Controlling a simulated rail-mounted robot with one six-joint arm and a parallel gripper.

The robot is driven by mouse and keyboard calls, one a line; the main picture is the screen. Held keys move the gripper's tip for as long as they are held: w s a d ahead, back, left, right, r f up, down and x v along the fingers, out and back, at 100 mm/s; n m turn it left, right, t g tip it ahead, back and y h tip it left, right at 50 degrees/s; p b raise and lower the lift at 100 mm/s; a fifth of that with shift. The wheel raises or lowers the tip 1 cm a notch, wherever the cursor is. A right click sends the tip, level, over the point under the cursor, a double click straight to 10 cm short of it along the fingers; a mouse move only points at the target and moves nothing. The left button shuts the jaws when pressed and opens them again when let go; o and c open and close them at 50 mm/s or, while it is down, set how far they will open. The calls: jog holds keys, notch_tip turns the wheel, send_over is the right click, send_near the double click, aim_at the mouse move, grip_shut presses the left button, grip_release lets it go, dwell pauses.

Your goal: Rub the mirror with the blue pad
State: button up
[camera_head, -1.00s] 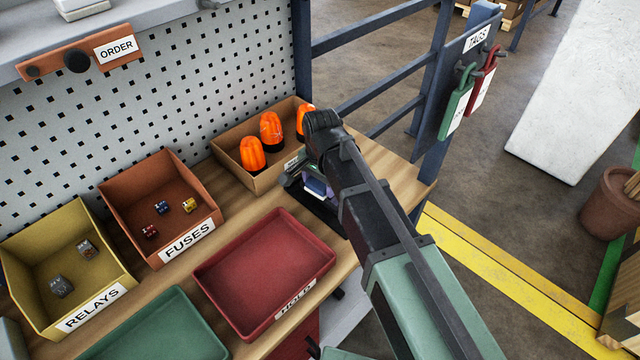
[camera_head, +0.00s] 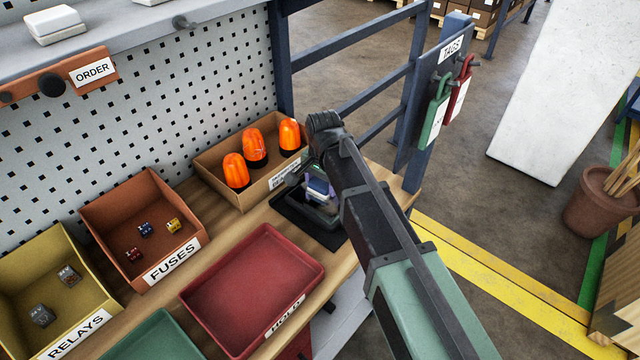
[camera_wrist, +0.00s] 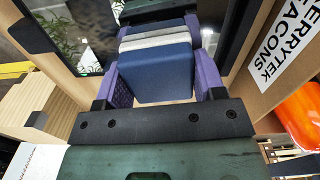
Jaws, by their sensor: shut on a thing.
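My gripper (camera_head: 318,191) is over the bench beside the beacon box. In the wrist view its purple fingers (camera_wrist: 163,84) are shut on the sides of the blue pad (camera_wrist: 155,75), which has grey and white layers behind its blue face. The pad shows small in the head view (camera_head: 321,187). The mirror (camera_head: 288,222) lies on the bench under my gripper as a dark-framed panel. Part of its surface, with reflected plants, shows in the wrist view (camera_wrist: 68,30). My arm hides part of it. I cannot tell whether the pad touches it.
A box of orange beacons (camera_head: 244,192) stands close behind the mirror. A red HOLD tray (camera_head: 252,278) is in front of it to the left. A FUSES bin (camera_head: 120,215) and a RELAYS bin (camera_head: 28,268) stand further left. A blue railing post (camera_head: 428,130) rises at the right.

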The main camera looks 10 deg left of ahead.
notch_tip(320, 180, up, 6)
jog(key=p, duration=0.6)
notch_tip(320, 180, up, 3)
jog(key=p, duration=0.3)
jog(key=shift+r, duration=0.1)
